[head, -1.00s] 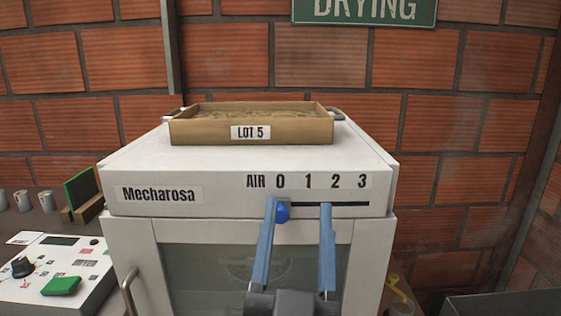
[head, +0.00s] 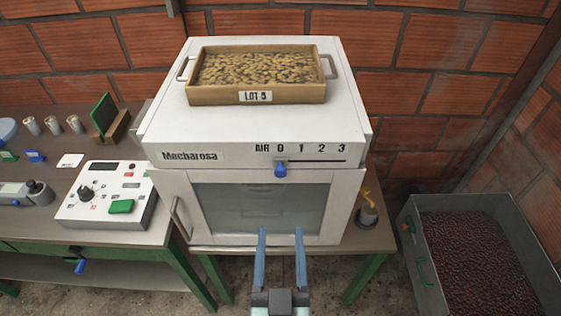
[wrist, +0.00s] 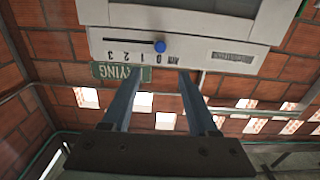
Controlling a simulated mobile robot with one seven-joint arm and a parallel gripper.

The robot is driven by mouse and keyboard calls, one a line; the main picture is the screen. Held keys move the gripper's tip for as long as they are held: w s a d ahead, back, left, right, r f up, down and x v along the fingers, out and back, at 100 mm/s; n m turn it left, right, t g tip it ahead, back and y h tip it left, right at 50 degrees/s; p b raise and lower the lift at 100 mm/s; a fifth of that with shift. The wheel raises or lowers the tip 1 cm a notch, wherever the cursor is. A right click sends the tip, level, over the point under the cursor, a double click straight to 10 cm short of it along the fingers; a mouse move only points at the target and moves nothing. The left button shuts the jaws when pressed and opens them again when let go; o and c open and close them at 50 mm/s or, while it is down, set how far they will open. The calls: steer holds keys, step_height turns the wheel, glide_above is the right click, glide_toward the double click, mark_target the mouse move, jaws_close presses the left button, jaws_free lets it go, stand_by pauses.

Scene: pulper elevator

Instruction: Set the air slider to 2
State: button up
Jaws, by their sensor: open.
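The white dryer marked Mecharosa (head: 245,182) has an air slider slot (head: 320,161) on its front, under the numbers 0, 1, 2, 3. The blue slider knob (head: 280,169) sits at the left end, under 0. The knob also shows in the wrist view (wrist: 159,46), where the panel appears upside down. My gripper (head: 281,230) is open and empty, with its two blue fingers apart. In the head view its tips appear below the knob, over the glass door. In the wrist view the gripper (wrist: 160,73) points toward the panel, clear of the knob.
A control box (head: 105,195) stands on the table to the left. A metal bin of dark beans (head: 480,262) stands at the right. The dryer door has a handle (head: 180,218) at its left.

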mark_target(281, 174)
steer(key=w+p, duration=0.4)
steer(key=w, duration=0.7)
steer(key=shift+w, duration=0.25)
steer(key=shift+w+f, duration=0.1)
steer(key=shift+w, duration=0.6)
jaws_close()
stand_by(0.5)
